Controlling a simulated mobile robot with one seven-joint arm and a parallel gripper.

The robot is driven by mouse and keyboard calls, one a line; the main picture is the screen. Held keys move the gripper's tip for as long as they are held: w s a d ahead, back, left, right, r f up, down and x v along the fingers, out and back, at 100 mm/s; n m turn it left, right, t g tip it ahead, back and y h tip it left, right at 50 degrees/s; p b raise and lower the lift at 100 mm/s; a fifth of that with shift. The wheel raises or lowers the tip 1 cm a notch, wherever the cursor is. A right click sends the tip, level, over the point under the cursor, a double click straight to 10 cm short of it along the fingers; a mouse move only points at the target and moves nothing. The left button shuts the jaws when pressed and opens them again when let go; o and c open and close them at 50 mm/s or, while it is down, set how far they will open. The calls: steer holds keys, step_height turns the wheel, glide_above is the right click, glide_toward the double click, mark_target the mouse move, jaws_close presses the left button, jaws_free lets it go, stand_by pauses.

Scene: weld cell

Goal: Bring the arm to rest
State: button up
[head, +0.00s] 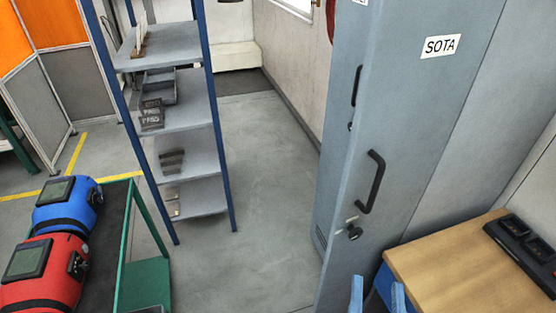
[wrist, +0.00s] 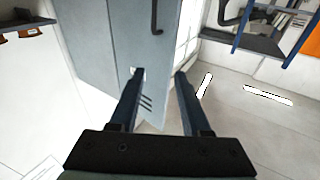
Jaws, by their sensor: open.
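My gripper (wrist: 159,75) is open in the wrist view, its two dark blue fingers apart with nothing between them. Beyond the fingers stands the grey-blue locker (wrist: 112,45) with a black handle, and pale floor shows below it. In the head view two light blue tips, which look like my gripper (head: 377,291), rise from the bottom edge. They appear in front of the locker's lower part and left of the wooden table (head: 455,265). The rest of my arm is out of the head view.
The tall locker (head: 400,110) marked SOTA has its doors closed. A blue-framed shelf unit (head: 185,120) holds small parts. Red (head: 45,275) and blue (head: 68,207) machines lie on a green-framed cart (head: 145,283) at left. A black device (head: 525,250) sits on the table. Floor between shelf and locker is clear.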

steer(key=w+a+r+t+y+b, duration=0.1)
steer(key=w+a+r+t, duration=0.15)
steer(key=r, duration=0.35)
steer(key=w+a+r+n+t+b, duration=0.1)
steer(key=w+a+r, duration=0.1)
steer(key=w+r, duration=0.3)
steer(key=w+a+r+t+y+b, duration=0.1)
steer(key=w+a+r+t, duration=0.15)
steer(key=r, duration=0.45)
steer(key=s+a+r+n+t+y+b, duration=0.1)
steer(key=a+r, duration=0.1)
steer(key=r, duration=0.5)
steer(key=s+a+r+n+t+y+b, duration=0.1)
steer(key=s+a+r+t+y, duration=0.1)
steer(key=r, duration=0.6)
steer(key=shift+s+a, duration=0.15)
steer(key=shift+a, duration=0.65)
